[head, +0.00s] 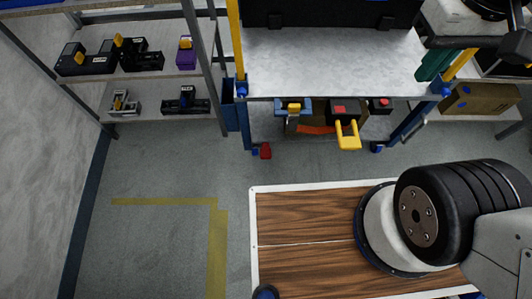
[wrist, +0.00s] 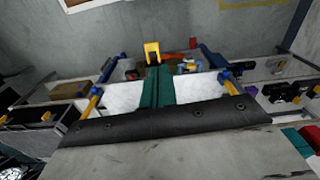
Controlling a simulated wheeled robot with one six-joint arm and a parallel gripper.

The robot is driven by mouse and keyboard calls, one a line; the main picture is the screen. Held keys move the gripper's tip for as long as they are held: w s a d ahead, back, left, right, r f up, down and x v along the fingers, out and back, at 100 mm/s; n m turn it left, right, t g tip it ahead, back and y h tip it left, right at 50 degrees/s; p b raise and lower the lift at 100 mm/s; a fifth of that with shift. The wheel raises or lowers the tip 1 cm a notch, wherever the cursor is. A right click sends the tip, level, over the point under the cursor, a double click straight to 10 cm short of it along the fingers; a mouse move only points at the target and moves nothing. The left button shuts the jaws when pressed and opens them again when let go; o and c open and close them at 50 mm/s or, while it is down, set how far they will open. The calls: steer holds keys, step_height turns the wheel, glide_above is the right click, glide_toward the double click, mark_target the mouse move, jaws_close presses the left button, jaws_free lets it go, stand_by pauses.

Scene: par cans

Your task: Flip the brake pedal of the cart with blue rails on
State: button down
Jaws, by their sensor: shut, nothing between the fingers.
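The cart with blue rails (head: 232,115) stands past the wooden deck, with blue lower posts, yellow upper posts and a pale grey top. A small red pedal (head: 265,151) sits low by its left near wheel. A small red piece, seemingly the same pedal, shows in the wrist view (wrist: 193,43). Whether it is up or down cannot be told. My gripper (head: 424,76) has teal fingers, partly in view at the cart's right side. In the wrist view the fingers (wrist: 155,68) are shut together and empty, over the cart's top in the picture, apart from the pedal.
A yellow U-shaped part (head: 348,135) sticks out under the cart's top. A black case (head: 330,12) stands on the top. A shelf with several devices (head: 150,80) is at left, a cardboard box (head: 480,98) at right. The floor left of the red pedal is clear.

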steer(key=w+a+f+n+g, duration=0.1)
steer(key=w+a+f, duration=0.4)
steer(key=f, duration=0.4)
steer(key=w+a+f+g, duration=0.2)
steer(key=w+a+f, duration=0.3)
steer(key=f, duration=0.4)
steer(key=w+a+f+n+g, duration=0.1)
steer(key=w+a+f, duration=0.4)
steer(key=f, duration=0.4)
steer(key=s+a+f+m+t, duration=0.1)
steer(key=a+f+t, duration=0.15)
steer(key=f, duration=1.85)
steer(key=s+a+f+m+t, duration=0.15)
steer(key=a+f, duration=0.25)
steer(key=f, duration=1.6)
steer(key=w+a+f+t, duration=0.1)
steer(key=w+f+t, duration=0.1)
steer(key=w+t, duration=0.3)
steer(key=w, duration=0.4)
steer(key=shift+a+f+t, duration=0.2)
steer(key=shift+f+t, duration=0.2)
steer(key=shift+m, duration=0.25)
